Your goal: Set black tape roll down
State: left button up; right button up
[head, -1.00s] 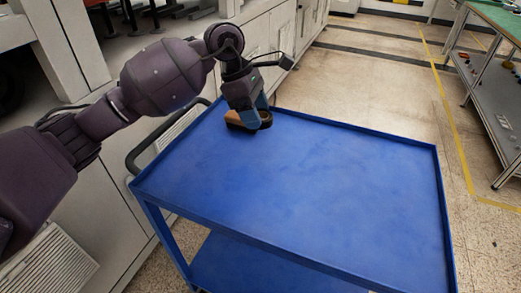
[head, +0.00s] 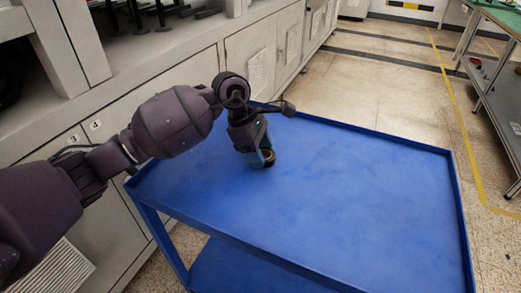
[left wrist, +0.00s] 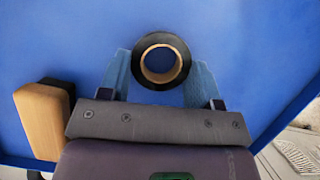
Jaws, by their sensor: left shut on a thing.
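The black tape roll (left wrist: 161,38) has a brown core and sits between the two blue fingers of my left gripper (left wrist: 160,78) in the left wrist view. The gripper is shut on it, and blue surface shows through its hole. In the head view, my left gripper (head: 264,161) points down over the back left part of the blue cart top (head: 340,190), with the roll (head: 269,156) partly hidden at its tips. The roll is at or very near the surface; I cannot tell whether it touches. My right gripper is not in view.
A tan block with a black side (left wrist: 42,118) lies left of the gripper in the left wrist view, near the cart's edge. The cart has a low raised rim. Its middle and right are clear. Grey cabinets (head: 245,65) stand behind; a workbench (head: 495,85) is far right.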

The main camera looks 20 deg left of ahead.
pick_arm(q)
jog(key=shift+s+f, duration=0.1)
jog(key=shift+f, duration=0.3)
jog(key=shift+s+f, duration=0.1)
jog(key=shift+f, duration=0.25)
jog(key=o, duration=0.7)
jog(key=shift+f, duration=0.1)
jog(key=shift+o, duration=1)
jog(key=shift+f, duration=0.15)
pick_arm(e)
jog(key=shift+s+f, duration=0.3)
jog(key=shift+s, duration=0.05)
pick_arm(q)
jog(key=shift+f, duration=0.1)
jog(key=shift+d+r, duration=0.1)
jog(key=shift+r, duration=0.35)
jog(key=shift+w+d+p+v, duration=0.1)
jog(key=shift+p+v, duration=0.5)
jog(key=shift+v, duration=2.75)
jog(key=shift+w+d+p+v, duration=0.15)
jog(key=shift+p+v, duration=0.45)
jog(key=shift+v, duration=2.75)
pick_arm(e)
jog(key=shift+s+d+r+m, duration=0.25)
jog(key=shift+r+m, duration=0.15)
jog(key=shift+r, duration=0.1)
